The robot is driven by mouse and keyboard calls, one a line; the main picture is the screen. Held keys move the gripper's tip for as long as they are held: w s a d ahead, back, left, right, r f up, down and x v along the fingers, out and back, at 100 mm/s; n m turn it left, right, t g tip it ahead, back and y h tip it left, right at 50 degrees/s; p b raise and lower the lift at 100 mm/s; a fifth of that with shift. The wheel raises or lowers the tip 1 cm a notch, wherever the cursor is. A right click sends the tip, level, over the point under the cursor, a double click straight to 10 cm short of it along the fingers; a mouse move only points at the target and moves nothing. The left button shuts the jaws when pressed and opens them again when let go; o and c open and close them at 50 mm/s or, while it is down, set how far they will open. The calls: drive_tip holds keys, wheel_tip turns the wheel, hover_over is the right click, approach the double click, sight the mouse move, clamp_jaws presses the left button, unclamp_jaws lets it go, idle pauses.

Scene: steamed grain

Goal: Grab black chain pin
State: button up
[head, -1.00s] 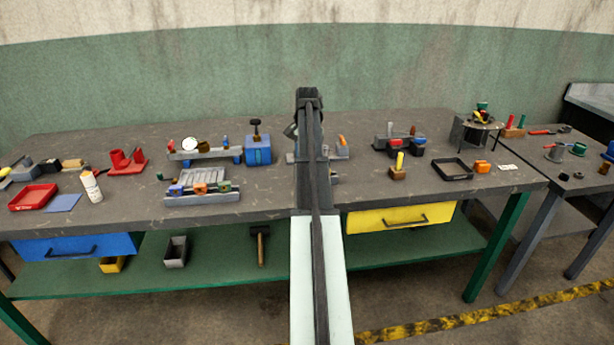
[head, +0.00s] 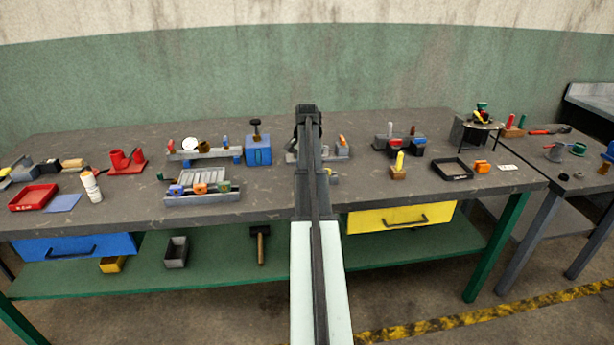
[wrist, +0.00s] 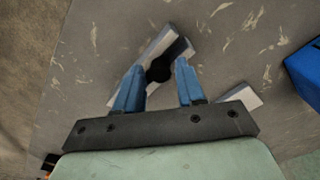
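In the wrist view my gripper (wrist: 159,67) is open, with its two blue fingers apart. A dark black piece (wrist: 158,72), possibly the black chain pin, shows between and just beyond the fingertips. It lies against a grey metal bar (wrist: 142,68) on the worktop. I cannot tell whether either finger touches it. In the head view my arm covers the gripper and most of the grey metal fixture (head: 341,151) behind it, so the black piece cannot be made out there.
A blue block (wrist: 304,72) stands at the right of the wrist view. In the head view, a blue box with a black knob (head: 258,151) stands left of my arm. A grey rack (head: 203,198) is at front left, and a black tray (head: 452,169) is to the right.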

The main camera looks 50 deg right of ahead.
clamp_jaws()
